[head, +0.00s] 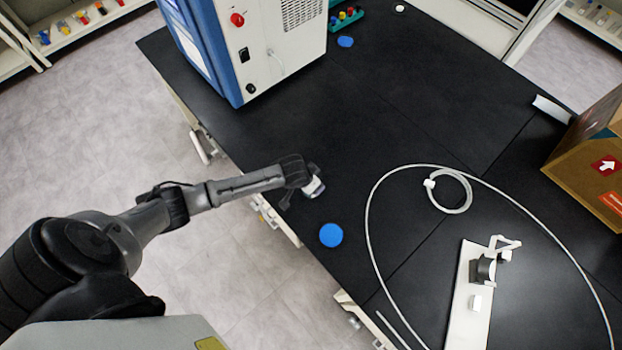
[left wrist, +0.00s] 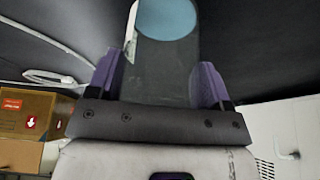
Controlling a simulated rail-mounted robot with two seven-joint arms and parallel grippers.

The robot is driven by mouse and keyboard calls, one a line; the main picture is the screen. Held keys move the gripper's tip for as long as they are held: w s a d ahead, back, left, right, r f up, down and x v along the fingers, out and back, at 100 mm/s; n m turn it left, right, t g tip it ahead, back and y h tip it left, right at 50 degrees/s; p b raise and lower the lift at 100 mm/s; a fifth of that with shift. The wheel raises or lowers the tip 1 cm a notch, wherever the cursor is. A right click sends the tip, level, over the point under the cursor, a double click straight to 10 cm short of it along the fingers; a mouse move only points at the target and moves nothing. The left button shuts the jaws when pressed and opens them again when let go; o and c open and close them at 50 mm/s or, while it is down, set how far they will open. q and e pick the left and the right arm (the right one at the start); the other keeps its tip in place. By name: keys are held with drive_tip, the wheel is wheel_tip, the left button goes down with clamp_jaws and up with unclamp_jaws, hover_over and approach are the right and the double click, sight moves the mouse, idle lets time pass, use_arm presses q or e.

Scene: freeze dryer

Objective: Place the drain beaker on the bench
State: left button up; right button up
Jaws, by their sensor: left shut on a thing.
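My left gripper (head: 310,189) is over the left edge of the black bench (head: 400,130). In the left wrist view its purple fingers (left wrist: 160,82) are shut on the drain beaker (left wrist: 162,70), a clear, greyish vessel. In the head view only a small pale part of the beaker (head: 315,188) shows beside the dark gripper, and the rest is hidden. I cannot tell its height above the bench. A round blue disc (head: 330,235) lies on the bench just below the gripper in the picture. A blue round patch (left wrist: 167,18) shows at the beaker's far end in the wrist view. My right gripper is not in view.
The blue and white freeze dryer (head: 265,50) stands at the back left, with another blue disc (head: 345,41) beside it. A white tube (head: 375,215) loops over the right side, around a white board with a clamp (head: 468,300). A cardboard box (head: 590,165) is at far right. The bench middle is clear.

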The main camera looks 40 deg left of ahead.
use_arm(q)
drive_tip(key=shift+f, duration=0.45)
drive_tip(key=shift+f, duration=0.1)
drive_tip(key=o, duration=1)
drive_tip(key=shift+c, duration=0.2)
